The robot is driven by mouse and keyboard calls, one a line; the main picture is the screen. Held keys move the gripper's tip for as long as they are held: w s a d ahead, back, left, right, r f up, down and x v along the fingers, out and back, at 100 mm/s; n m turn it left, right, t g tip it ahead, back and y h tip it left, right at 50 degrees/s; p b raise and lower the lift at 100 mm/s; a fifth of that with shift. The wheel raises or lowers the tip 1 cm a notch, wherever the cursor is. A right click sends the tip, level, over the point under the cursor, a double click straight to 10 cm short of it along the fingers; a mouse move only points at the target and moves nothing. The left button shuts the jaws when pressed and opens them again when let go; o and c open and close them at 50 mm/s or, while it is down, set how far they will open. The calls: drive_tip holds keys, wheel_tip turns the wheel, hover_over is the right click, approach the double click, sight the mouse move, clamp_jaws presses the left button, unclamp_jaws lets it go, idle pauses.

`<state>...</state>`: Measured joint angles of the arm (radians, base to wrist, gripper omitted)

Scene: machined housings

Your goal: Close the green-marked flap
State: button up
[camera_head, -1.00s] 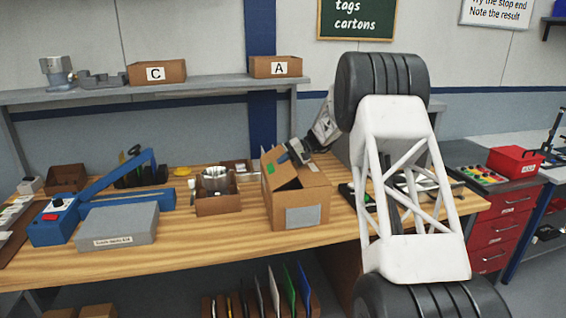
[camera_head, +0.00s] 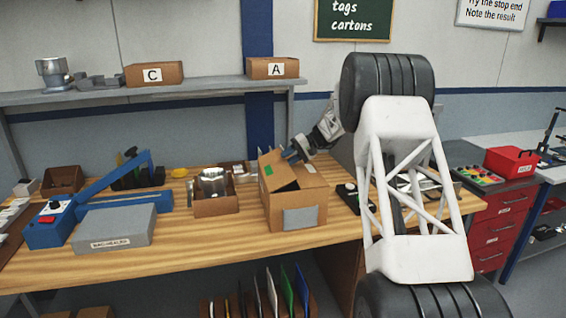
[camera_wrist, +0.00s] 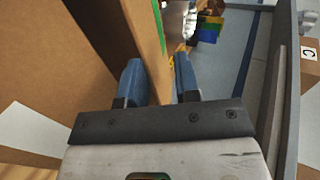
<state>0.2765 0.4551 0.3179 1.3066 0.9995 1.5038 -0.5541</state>
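A brown cardboard carton (camera_head: 310,209) with a grey label stands on the wooden bench. Its flap with a green mark (camera_head: 267,171) stands raised on the carton's left side. Another flap (camera_head: 283,183) tilts at the front, over a dark opening. My gripper (camera_head: 291,154) is at the carton's upper back edge, tilted down to the left. In the wrist view, the blue fingers of my gripper (camera_wrist: 160,84) are apart, with the green-marked flap (camera_wrist: 147,45) between them. A gap shows between the flap and the right finger. The flap's far side is hidden.
A shelf (camera_head: 130,91) with boxes C and A runs behind. Bare bench lies in front of the carton.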

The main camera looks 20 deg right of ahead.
drive_tip(key=shift+v, duration=2.05)
drive_tip(key=shift+s+a+r, duration=0.25)
drive_tip(key=shift+s+r, duration=0.05)
drive_tip(key=shift+s, duration=0.05)
drive_tip(key=s+a+r+h, duration=0.2)
drive_tip(key=s+a+r, duration=0.15)
drive_tip(key=s, duration=0.65)
drive_tip(key=s+a+r+h, duration=0.25)
drive_tip(key=s+a, duration=0.25)
drive_tip(key=s, duration=0.6)
drive_tip(key=s+a+r+h, duration=0.2)
drive_tip(key=s+a+r, duration=0.2)
drive_tip(key=s, duration=0.6)
drive_tip(key=s+a+f+t+h, duration=0.1)
drive_tip(key=s+f+h, duration=0.1)
drive_tip(key=s, duration=1.5)
drive_tip(key=s+f+t+h, duration=0.1)
drive_tip(key=s+f+h, duration=0.2)
drive_tip(key=s, duration=1.4)
drive_tip(key=shift+s+a+f+h, duration=0.2)
drive_tip(key=shift+a+f+h, duration=0.2)
drive_tip(key=shift+f, duration=0.65)
